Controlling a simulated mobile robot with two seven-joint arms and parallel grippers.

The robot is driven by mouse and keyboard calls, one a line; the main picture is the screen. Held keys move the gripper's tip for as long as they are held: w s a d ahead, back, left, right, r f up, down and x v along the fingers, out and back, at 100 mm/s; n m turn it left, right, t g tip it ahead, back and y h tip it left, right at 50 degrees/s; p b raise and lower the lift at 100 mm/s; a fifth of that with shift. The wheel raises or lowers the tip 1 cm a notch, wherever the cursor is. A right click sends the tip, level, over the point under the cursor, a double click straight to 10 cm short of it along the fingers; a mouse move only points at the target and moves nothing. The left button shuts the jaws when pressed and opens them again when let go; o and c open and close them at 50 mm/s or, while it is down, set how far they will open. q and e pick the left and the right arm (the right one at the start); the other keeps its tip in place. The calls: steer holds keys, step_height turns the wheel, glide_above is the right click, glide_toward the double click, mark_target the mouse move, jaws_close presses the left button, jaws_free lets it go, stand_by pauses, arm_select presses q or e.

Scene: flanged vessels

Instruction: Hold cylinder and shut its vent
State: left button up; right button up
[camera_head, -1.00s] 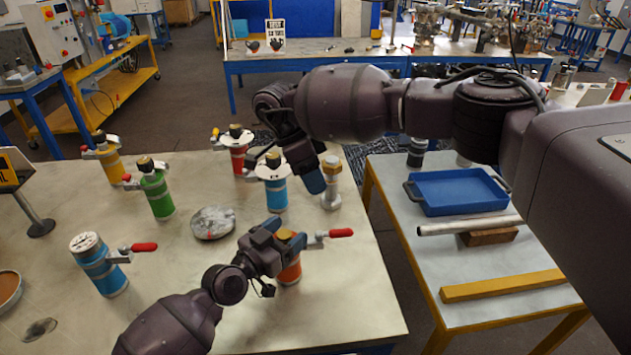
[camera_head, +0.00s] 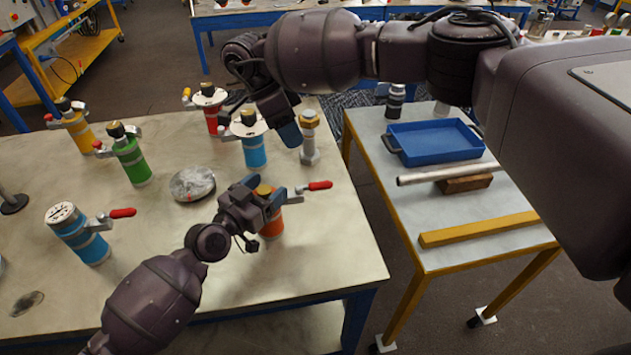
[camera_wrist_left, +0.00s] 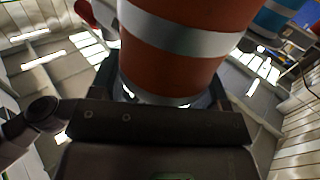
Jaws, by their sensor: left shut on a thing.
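An orange cylinder (camera_head: 271,222) stands on the pale workbench, with a brass-coloured top and a vent lever with a red handle (camera_head: 320,185) pointing right. My left gripper (camera_head: 262,207) is shut on this cylinder near its upper part. In the left wrist view the orange body (camera_wrist_left: 185,65) with its white band rises close in front of the jaws; part of a red handle shows at upper left. My right gripper (camera_head: 288,130) hangs beside the blue cylinder with a white flange (camera_head: 254,150), behind the orange one; its fingers are too unclear to tell their opening.
A blue cylinder with a red handle (camera_head: 78,233), a green one (camera_head: 130,158), a yellow one (camera_head: 77,130) and a red one (camera_head: 211,112) stand around. A grey disc (camera_head: 192,184) lies mid-bench. A bolt-like post (camera_head: 309,138) stands near the right edge. A side table holds a blue tray (camera_head: 432,143).

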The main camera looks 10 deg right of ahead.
stand_by(0.3)
arm_select(q)
steer(key=o, duration=1.4)
steer(key=v, duration=1.2)
steer(key=shift+s, duration=0.1)
